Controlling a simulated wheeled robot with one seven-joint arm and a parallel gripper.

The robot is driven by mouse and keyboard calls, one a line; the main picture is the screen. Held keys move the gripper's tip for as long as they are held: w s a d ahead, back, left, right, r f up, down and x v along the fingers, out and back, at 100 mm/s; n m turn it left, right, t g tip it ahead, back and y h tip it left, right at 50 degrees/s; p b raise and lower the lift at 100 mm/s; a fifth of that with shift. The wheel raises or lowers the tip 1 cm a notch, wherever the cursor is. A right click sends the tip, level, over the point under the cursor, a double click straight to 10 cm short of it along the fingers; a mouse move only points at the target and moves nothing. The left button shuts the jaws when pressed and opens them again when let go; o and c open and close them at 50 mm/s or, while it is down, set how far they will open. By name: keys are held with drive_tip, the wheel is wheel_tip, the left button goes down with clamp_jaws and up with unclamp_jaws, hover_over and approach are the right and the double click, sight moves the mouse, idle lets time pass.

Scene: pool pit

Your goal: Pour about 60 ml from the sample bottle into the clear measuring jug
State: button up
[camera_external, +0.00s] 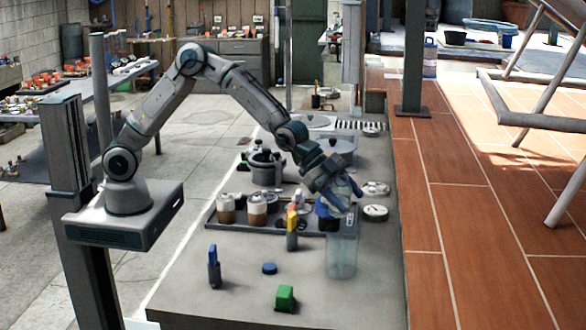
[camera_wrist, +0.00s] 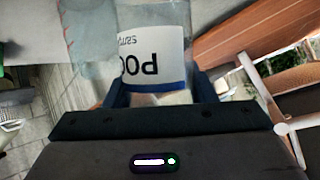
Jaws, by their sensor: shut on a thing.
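My gripper (camera_external: 330,188) is shut on the sample bottle (camera_external: 345,190), a clear bluish bottle that looks tilted, above the table. In the wrist view the bottle's white label (camera_wrist: 152,58), with dark letters and a blue band, sits between the two fingers (camera_wrist: 160,92). The clear measuring jug (camera_external: 342,258) stands upright on the table just below the bottle. A clear shape, likely the jug (camera_wrist: 88,40), shows left of the bottle in the wrist view. The bottle's mouth and any liquid stream cannot be made out. The liquid level in the jug is unclear.
A dark tray (camera_external: 222,229) behind the jug holds two brown-filled jars (camera_external: 257,210). A blue cap (camera_external: 269,268), a blue-topped item (camera_external: 214,268) and a green block (camera_external: 286,298) are in front.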

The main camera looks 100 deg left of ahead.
drive_tip(key=shift+d+r+m+g+y+b, duration=0.35)
drive_tip(key=shift+d+m+y+b, duration=0.15)
drive_tip(key=shift+d+y+b, duration=0.3)
drive_tip(key=shift+a+r+m+y, duration=0.15)
drive_tip(key=shift+r+m+y, duration=0.25)
drive_tip(key=shift+y, duration=0.4)
drive_tip(key=shift+a+f+g+y, duration=0.25)
drive_tip(key=shift+a+f+y, duration=0.15)
drive_tip(key=shift+y, duration=0.3)
wheel_tip(320, 180, down, 3)
drive_tip(key=shift+a+r+m+y+b, duration=0.15)
drive_tip(key=shift+m+y+b, duration=0.45)
drive_tip(key=shift+y+b, duration=0.2)
drive_tip(key=shift+r+p, duration=0.2)
drive_tip(key=shift+p, duration=0.2)
drive_tip(key=shift+a+f+m+y, duration=0.1)
drive_tip(key=shift+f+m+y, duration=0.15)
drive_tip(key=shift+y, duration=0.45)
drive_tip(key=shift+d+f+m+g+y, duration=0.25)
drive_tip(key=shift+d+g+y, duration=0.05)
drive_tip(key=shift+y, duration=0.2)
drive_tip(key=shift+d+f, duration=0.1)
drive_tip(key=shift+d, duration=0.05)
drive_tip(key=shift+r+m+y+p, duration=0.3)
drive_tip(key=shift+r+y, duration=0.05)
drive_tip(key=shift+y, duration=0.35)
